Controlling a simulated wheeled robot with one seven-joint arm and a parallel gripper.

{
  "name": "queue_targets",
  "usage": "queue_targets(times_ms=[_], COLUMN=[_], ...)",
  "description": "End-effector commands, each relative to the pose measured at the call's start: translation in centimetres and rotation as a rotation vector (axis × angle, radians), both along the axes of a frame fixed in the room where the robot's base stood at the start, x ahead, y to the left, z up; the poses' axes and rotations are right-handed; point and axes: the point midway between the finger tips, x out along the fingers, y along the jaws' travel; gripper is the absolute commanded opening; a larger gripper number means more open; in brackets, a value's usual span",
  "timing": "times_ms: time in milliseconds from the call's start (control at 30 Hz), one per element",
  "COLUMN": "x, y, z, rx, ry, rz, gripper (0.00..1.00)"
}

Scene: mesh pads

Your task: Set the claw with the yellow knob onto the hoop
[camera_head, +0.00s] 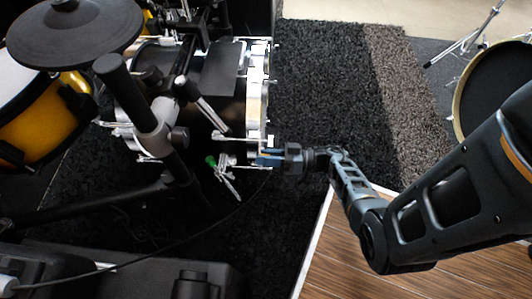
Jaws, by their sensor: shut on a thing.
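The bass drum's hoop (254,100) is a pale, upright band on the right side of the drum, left of centre in the head view. My gripper (268,158) is at the hoop's lower end, reaching in from the right. Its bluish fingers are shut on a small metal claw, mostly hidden by the fingers. I cannot tell whether this claw touches the hoop. I cannot make out a yellow knob. A green knob (211,161) shows on silver hardware just left of my gripper.
The black drum shell (190,80) has other silver fittings along it. A cymbal (75,30) and a yellow drum (45,130) stand at the left, with black stand tubes (135,100) between. Dark carpet (325,80) right of the hoop is clear.

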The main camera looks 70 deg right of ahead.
Motion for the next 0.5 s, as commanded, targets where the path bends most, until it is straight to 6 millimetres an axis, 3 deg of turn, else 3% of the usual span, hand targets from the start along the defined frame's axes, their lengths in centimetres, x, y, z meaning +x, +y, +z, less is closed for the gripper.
queue_targets(times_ms=[500], x=[-0.4], y=[1.4], z=[2.5], rx=[0.429], ry=[0.153], rz=[0.009], gripper=[0.0])
